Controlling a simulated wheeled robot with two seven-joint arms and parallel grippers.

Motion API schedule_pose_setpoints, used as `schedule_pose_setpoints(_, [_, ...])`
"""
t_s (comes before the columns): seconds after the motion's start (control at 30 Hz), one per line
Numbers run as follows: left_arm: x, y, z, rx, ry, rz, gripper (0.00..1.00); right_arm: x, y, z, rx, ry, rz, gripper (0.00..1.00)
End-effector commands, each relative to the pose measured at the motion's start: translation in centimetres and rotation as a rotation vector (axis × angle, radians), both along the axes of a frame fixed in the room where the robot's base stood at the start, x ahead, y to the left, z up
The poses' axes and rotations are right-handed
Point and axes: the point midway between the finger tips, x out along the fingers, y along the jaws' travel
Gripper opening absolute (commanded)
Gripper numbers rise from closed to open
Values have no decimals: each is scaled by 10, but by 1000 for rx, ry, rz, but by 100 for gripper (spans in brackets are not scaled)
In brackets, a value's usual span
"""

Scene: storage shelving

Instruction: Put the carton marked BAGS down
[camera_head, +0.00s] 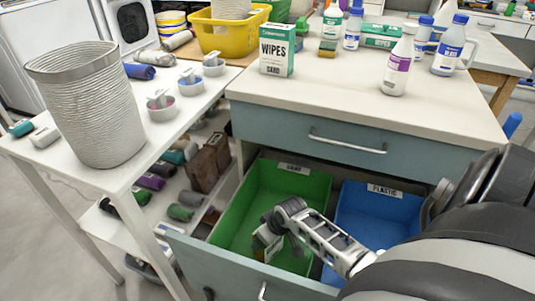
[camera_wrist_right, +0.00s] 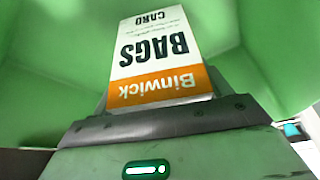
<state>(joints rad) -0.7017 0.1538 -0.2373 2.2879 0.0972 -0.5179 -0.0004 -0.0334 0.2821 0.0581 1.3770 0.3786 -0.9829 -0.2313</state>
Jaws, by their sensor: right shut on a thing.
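The carton marked BAGS (camera_wrist_right: 155,58) is white with an orange band reading Binwick and the word CARD above BAGS. In the right wrist view it stands out from between the jaws of my right gripper (camera_wrist_right: 158,115), which is shut on it. In the head view my right gripper (camera_head: 276,228) reaches down into the green bin (camera_head: 312,187) in the open drawer. The carton shows there as a small piece (camera_head: 260,248) below the gripper, mostly hidden by it. I cannot tell whether it touches the bin's floor. My left gripper is not in view.
A blue bin (camera_head: 352,215) labelled PLASTIC sits right of the green bin in the drawer (camera_head: 207,262). The counter above holds a WIPES carton (camera_head: 277,50) and several bottles. A wicker basket (camera_head: 92,112) stands on the white shelf at left.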

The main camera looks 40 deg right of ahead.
Motion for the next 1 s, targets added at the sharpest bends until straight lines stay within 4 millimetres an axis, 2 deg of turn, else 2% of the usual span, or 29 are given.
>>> schedule_pose_setpoints(0.13, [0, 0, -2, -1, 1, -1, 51, 0, 0, -4, 0, 0, 0, 55])
schedule_pose_setpoints(0.17, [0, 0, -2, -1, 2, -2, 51, 0, 0, -4, 0, 0, 0, 79])
schedule_pose_setpoints(0.23, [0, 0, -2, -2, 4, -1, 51, 0, 0, -4, 0, 0, 0, 98])
schedule_pose_setpoints(0.5, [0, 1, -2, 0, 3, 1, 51, 0, 0, -3, 0, 0, 0, 98])
schedule_pose_setpoints(0.63, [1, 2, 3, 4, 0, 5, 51, -2, -1, 6, -1, 0, 0, 98])
schedule_pose_setpoints(0.87, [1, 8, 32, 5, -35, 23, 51, -19, -2, 49, 0, 1, 1, 98])
schedule_pose_setpoints(1.0, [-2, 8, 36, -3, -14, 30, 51, -30, -3, 77, -1, 0, 1, 98])
